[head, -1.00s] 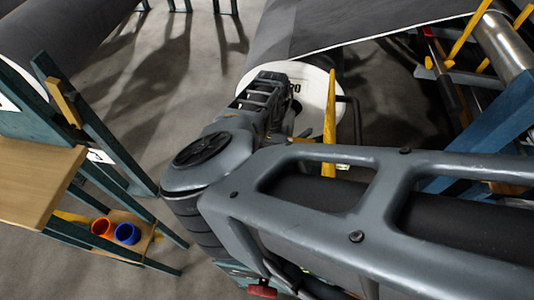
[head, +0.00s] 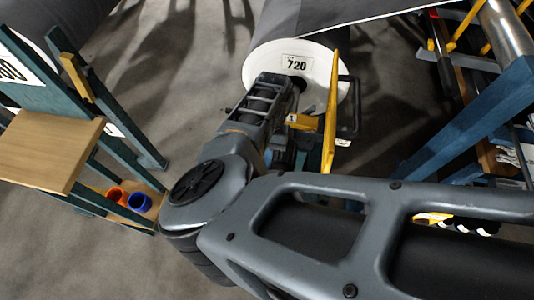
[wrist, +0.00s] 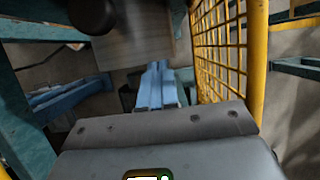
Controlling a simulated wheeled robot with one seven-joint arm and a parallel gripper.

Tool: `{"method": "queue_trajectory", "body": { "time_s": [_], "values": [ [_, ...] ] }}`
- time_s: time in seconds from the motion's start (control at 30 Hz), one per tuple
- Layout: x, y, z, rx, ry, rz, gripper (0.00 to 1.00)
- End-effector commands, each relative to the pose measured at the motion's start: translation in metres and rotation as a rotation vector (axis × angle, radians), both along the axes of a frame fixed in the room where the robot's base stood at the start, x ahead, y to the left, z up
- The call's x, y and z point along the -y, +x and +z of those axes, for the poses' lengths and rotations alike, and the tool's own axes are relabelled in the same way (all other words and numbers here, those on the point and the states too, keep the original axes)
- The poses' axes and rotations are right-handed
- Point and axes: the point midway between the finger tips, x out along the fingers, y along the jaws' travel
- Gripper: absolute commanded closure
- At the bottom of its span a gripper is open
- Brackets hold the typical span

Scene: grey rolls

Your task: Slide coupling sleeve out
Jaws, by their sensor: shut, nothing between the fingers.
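My gripper (wrist: 157,88) shows in the wrist view as two light blue fingers, shut together with nothing between them. In the head view my arm reaches toward the white end of a grey roll (head: 297,67) marked 720, and my fingers are hidden there. A dark round end (wrist: 92,14) shows at the top left of the wrist view, apart from my fingers. I cannot tell whether it is the coupling sleeve. I cannot make out the sleeve anywhere else.
A yellow mesh guard (wrist: 224,40) stands close to the right of my fingers; it also shows in the head view (head: 331,105). A wooden-topped stand (head: 45,150) is at the left, with an orange cup (head: 117,196) and a blue cup (head: 139,202) lower down. Blue beams (head: 470,115) stand right.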

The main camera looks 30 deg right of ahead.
Motion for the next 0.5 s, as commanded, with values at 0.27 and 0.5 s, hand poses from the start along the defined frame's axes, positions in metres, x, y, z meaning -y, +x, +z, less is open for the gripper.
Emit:
{"method": "queue_trajectory", "body": {
  "time_s": [0.27,0.5],
  "values": [
    [0.002,0.004,0.012,0.0,0.001,0.0,1.0],
    [0.011,0.017,0.049,0.002,0.0,-0.002,1.0]
  ]
}}
